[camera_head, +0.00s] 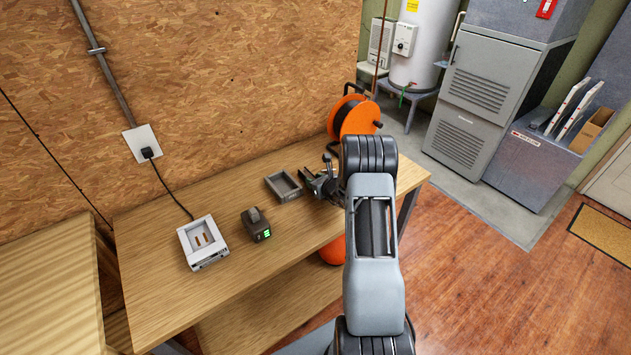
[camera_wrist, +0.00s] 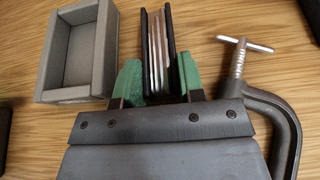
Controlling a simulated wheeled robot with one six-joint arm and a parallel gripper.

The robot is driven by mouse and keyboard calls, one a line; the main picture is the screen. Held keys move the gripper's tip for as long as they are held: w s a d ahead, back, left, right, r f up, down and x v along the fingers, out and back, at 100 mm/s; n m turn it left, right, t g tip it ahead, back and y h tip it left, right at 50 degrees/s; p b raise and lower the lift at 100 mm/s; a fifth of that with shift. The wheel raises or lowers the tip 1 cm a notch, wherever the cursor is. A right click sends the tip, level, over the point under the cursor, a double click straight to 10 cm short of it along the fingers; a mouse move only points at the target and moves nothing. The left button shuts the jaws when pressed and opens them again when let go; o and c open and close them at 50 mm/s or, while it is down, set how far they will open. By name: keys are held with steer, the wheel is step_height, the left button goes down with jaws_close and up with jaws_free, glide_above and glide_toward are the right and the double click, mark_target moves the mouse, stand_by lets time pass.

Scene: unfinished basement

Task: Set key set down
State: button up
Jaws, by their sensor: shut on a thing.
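The key set (camera_wrist: 158,45), a row of silver keys between two black side plates, sits between the green fingertips of my gripper (camera_wrist: 158,84) in the wrist view. My gripper is shut on it. I cannot tell whether the key set touches the table or hangs just above it. In the head view my gripper (camera_head: 318,184) is low over the far right part of the wooden table (camera_head: 190,300), largely hidden by my arm, and the key set is hard to make out there.
A small grey open tray (camera_wrist: 108,60) lies just left of the key set; it also shows in the head view (camera_head: 271,186). A C-clamp (camera_wrist: 287,125) lies close on the right. A battery (camera_head: 256,226), a charger (camera_head: 203,243) and an orange cable reel (camera_head: 358,117) also stand on the table.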

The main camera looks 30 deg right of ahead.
steer(key=shift+f, duration=0.15)
steer(key=o, duration=1)
